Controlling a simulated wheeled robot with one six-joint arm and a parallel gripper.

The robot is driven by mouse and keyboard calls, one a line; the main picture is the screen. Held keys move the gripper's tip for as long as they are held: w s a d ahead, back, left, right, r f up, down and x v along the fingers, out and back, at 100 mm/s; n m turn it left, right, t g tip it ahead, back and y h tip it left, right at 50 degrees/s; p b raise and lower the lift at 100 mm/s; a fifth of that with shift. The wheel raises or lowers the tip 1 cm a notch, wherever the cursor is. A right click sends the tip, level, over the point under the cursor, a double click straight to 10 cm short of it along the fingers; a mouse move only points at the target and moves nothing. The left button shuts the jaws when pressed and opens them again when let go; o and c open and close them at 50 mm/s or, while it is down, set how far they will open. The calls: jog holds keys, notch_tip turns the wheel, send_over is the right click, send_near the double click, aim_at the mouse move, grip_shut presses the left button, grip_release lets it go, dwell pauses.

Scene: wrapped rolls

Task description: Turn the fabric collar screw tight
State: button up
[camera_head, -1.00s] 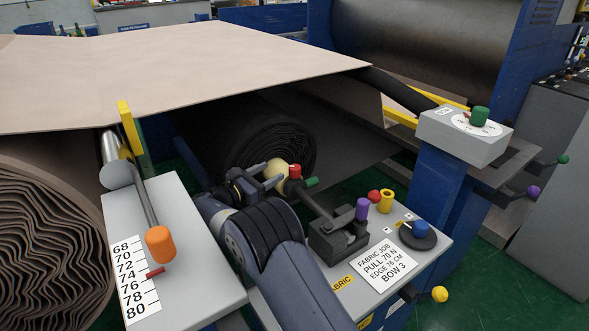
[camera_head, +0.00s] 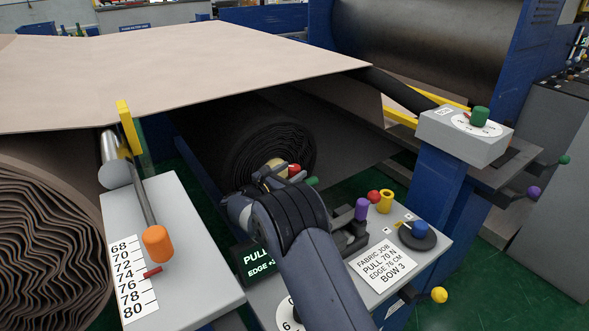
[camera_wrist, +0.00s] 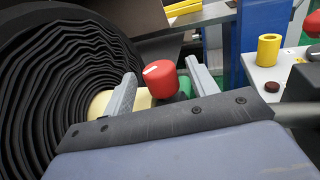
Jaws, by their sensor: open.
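A cream collar (camera_wrist: 98,104) sits at the end of the black wrapped roll (camera_wrist: 45,90); it also shows in the head view, partly hidden by my gripper. A red knob (camera_wrist: 160,78) with a white mark on top stands at the collar, and the red knob (camera_head: 294,170) shows small in the head view. A green knob (camera_wrist: 185,84) is just behind it. My gripper (camera_wrist: 160,68) is open, with one finger on each side of the red knob. I cannot tell whether the fingers touch it. The knob's lower part is hidden by my gripper body.
A grey panel right of my arm carries a purple handle (camera_head: 362,208), a yellow cylinder (camera_head: 385,201), a blue knob (camera_head: 420,229) and a job card (camera_head: 384,263). A grey block with an orange handle (camera_head: 158,243) and scale stands left. Pale fabric spans above the roll.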

jog(key=shift+x, duration=1.05)
jog(key=c, duration=1)
jog(key=shift+o, duration=0.2)
jog(key=shift+r+m+g+h+b, duration=0.15)
jog(key=shift+m+g+h+b, duration=0.2)
jog(key=shift+m+g+h, duration=1.85)
jog(key=shift+g, duration=0.7)
